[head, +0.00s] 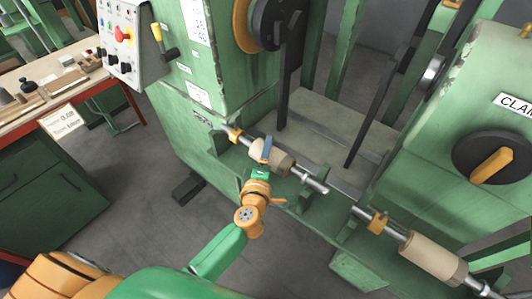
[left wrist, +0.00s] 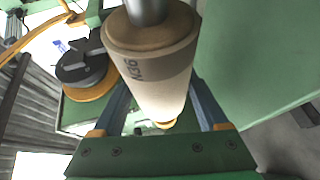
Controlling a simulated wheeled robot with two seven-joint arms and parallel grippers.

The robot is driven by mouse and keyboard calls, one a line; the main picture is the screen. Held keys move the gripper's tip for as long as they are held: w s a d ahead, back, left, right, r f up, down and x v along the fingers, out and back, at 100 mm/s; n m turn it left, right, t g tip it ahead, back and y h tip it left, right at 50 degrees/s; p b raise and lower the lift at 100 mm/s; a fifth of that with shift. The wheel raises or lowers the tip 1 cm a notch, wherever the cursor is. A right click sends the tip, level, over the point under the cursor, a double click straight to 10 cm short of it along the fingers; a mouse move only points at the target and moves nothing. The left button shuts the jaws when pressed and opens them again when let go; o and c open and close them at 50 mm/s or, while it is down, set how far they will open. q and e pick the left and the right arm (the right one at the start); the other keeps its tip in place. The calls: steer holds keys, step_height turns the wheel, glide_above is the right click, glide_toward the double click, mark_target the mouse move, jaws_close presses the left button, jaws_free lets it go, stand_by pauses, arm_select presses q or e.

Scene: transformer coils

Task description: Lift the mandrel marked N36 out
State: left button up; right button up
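The mandrel marked N36 (left wrist: 160,65) is a beige cylinder on a metal shaft; its mark is readable in the left wrist view. In the head view it (head: 284,164) lies in the green cradle of the machine, its shaft sticking out at both ends. My left gripper (head: 265,160) is at the mandrel. In the left wrist view its two blue-grey fingers (left wrist: 160,98) stand on either side of the mandrel, tips close to its sides. I cannot tell whether they press on it. My right gripper is out of view.
A second beige mandrel (head: 432,257) lies on a shaft at the lower right. An orange clamp (head: 377,221) stands between the two. The green machine housing (head: 225,65) rises behind; a workbench (head: 60,88) with small tools stands at the left. The grey floor (head: 130,160) is open between bench and machine.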

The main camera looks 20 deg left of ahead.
arm_select(q)
jaws_close()
steer(key=shift+r, duration=0.1)
